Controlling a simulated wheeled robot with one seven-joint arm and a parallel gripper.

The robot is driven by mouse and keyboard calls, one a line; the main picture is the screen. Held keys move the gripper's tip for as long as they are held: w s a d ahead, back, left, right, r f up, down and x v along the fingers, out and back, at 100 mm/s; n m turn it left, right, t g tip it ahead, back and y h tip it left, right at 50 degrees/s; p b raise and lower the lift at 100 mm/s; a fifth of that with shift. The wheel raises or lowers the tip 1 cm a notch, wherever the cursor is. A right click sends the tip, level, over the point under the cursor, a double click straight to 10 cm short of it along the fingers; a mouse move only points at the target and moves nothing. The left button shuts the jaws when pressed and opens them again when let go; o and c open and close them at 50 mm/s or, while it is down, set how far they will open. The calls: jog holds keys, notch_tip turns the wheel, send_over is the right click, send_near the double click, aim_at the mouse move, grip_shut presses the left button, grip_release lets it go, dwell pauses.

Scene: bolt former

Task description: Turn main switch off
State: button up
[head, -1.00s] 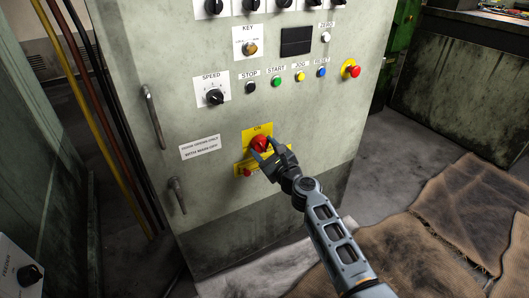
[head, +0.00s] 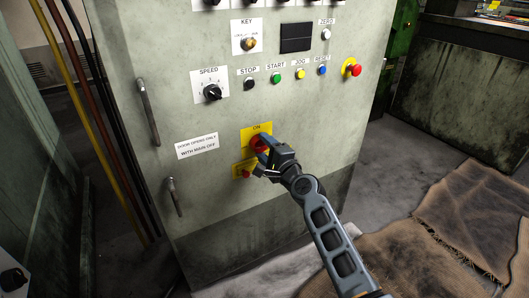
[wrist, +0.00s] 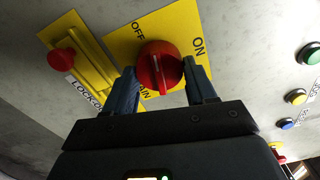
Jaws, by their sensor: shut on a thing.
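The main switch is a red round knob (wrist: 160,66) with a raised grip bar on a yellow plate (wrist: 118,47). In the wrist view the plate reads ON at the right and OFF at the upper left. The bar runs roughly up and down in that view, between the two labels. My gripper (wrist: 162,88) has one finger on each side of the knob and is shut on it. In the head view my gripper (head: 262,150) covers much of the knob, and ON shows above it.
A yellow lockout plate with a red knob (wrist: 62,62) sits beside the switch plate. Above are the speed dial (head: 212,92), several push buttons and a red emergency stop (head: 356,70). Door handles (head: 149,112) stand out at the left. Brown sacking (head: 470,215) lies on the floor at right.

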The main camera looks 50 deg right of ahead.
jog(key=shift+n+b, duration=0.45)
jog(key=shift+n, duration=0.65)
jog(key=o, duration=1)
jog(key=v, duration=0.7)
jog(key=shift+s+a+p, duration=0.15)
jog(key=shift+s+p, duration=0.2)
jog(key=shift+s, duration=0.05)
